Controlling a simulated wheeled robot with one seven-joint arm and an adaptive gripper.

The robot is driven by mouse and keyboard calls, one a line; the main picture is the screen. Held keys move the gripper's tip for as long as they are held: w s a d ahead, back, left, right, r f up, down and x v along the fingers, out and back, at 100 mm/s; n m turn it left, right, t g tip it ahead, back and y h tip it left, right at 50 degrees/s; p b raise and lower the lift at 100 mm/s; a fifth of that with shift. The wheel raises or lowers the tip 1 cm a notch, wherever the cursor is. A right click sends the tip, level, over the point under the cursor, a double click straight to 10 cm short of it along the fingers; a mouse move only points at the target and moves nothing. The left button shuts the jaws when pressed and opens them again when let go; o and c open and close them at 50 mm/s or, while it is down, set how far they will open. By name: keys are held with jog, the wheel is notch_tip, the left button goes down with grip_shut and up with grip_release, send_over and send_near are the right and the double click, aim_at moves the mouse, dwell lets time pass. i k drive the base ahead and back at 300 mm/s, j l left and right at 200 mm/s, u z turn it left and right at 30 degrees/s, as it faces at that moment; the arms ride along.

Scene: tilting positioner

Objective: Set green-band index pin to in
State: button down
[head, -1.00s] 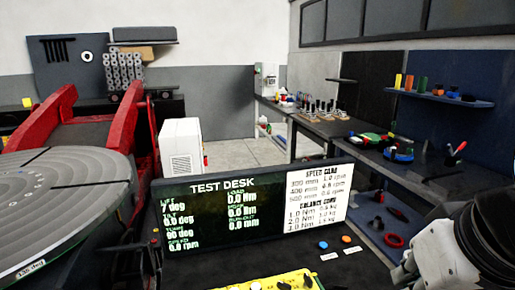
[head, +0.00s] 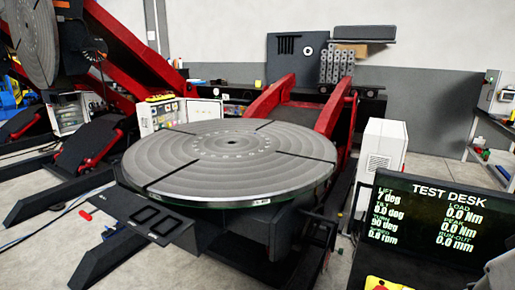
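The tilting positioner's round grey table (head: 235,160) lies nearly flat in the middle of the head view, with radial slots and a ring of small holes around its centre. A dark base with a front plate (head: 150,220) sits below it, and red arms (head: 335,105) rise behind it. I cannot make out a green-band index pin; dark parts under the table's right edge are too small to tell.
The test desk screen (head: 425,225) stands at the right and reads turn 90 deg. A yellow box with a red button (head: 378,284) is below it. A white cabinet (head: 380,150) stands behind. A second positioner (head: 90,60) is at the left. Grey floor shows at front left.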

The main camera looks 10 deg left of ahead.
aim_at(87, 216)
jog(key=u, duration=1.75)
jog(key=i+j, duration=0.45)
jog(key=i, duration=0.15)
jog(key=i+j, duration=0.45)
jog(key=i, duration=0.2)
jog(key=i+j, duration=0.45)
jog(key=i, duration=0.15)
